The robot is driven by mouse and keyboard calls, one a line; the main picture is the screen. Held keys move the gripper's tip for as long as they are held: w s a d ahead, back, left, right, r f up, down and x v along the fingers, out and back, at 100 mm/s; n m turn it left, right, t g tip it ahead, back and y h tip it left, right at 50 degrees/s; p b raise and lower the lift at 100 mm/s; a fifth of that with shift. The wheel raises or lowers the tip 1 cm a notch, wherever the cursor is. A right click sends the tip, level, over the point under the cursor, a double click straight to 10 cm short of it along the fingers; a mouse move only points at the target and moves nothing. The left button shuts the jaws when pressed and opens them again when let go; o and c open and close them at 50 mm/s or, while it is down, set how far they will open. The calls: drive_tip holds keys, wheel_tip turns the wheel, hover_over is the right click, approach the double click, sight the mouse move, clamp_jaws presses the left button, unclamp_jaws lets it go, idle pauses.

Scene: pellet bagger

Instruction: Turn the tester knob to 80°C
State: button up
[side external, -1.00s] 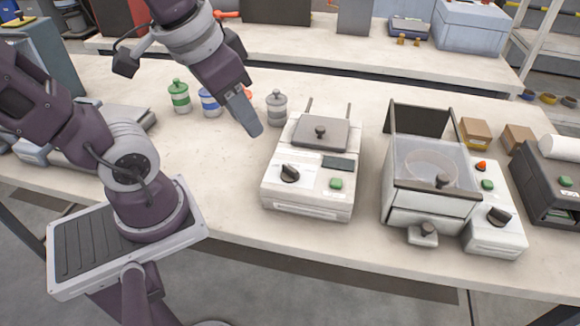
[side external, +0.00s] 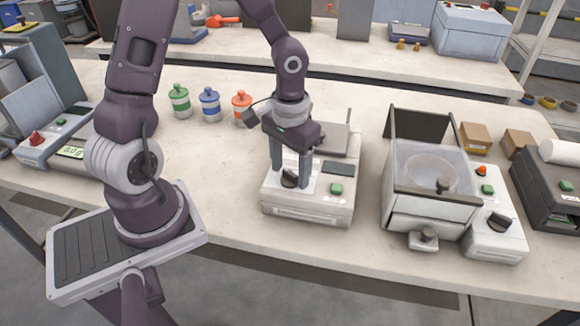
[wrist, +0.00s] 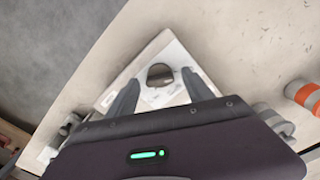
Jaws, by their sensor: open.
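The tester (side external: 325,208) is a white box in the middle of the bench, with a grey lid, a dark display (side external: 337,168) and a green button (side external: 336,189). Its black knob (side external: 289,179) is on the left of the front panel. My gripper (side external: 290,182) is open and points down over the panel, one finger on each side of the knob. In the wrist view the knob (wrist: 160,75) sits between the two separated fingertips, with a gap on both sides. The dial markings are too small to read.
Right of the tester stands a machine with a clear bowl cover (side external: 432,170) and its own black knob (side external: 499,222). Green, blue and orange banded jars (side external: 209,104) stand behind left. A scale (side external: 62,150) is at far left. Bare bench lies left of the tester.

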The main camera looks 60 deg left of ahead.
clamp_jaws()
drive_tip(key=shift+m, duration=0.4)
drive_tip(key=m, duration=0.4)
drive_tip(key=shift+m, duration=0.4)
drive_tip(key=m, duration=0.6)
idle(0.5)
unclamp_jaws()
